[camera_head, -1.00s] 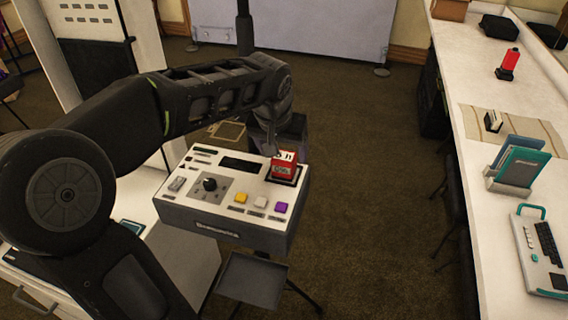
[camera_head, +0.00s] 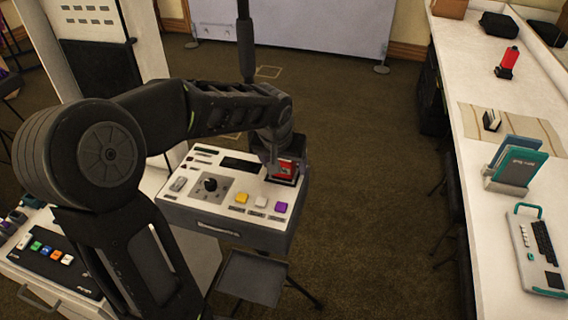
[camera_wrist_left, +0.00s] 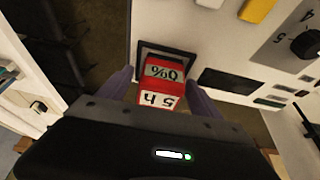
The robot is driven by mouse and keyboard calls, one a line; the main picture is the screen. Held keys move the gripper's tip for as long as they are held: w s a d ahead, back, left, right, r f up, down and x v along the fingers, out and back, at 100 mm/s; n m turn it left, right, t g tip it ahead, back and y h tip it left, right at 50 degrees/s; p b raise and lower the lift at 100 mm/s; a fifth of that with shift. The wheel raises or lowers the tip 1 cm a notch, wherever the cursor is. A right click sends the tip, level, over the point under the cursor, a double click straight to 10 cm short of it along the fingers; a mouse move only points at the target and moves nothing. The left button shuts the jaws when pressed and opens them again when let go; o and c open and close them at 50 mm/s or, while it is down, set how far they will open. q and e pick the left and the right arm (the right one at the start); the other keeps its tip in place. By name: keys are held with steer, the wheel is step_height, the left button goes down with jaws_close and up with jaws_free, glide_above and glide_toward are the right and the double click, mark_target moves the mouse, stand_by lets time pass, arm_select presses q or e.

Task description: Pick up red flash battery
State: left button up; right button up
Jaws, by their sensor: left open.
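The red flash battery (camera_head: 286,168) stands in a dark square socket on the top right of a white control console (camera_head: 222,211). In the left wrist view the red battery (camera_wrist_left: 161,82) shows a grey display and a white label, both upside down. My left gripper (camera_head: 277,160) is open at the battery. In the wrist view its two fingers (camera_wrist_left: 158,88) lie on either side of the battery, with gaps visible. The gripper partly hides the battery in the head view. My right gripper is not in view.
The console carries a black knob (camera_head: 210,185) and yellow, white and purple buttons. A small dark shelf (camera_head: 248,278) is in front of it. A long white counter (camera_head: 480,215) on the right holds a red object (camera_head: 509,62), folders and a keyboard device. Carpet lies between.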

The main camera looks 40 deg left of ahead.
arm_select(q)
steer(key=shift+c, duration=0.4)
steer(key=shift+r, duration=0.1)
jaws_close()
stand_by(0.6)
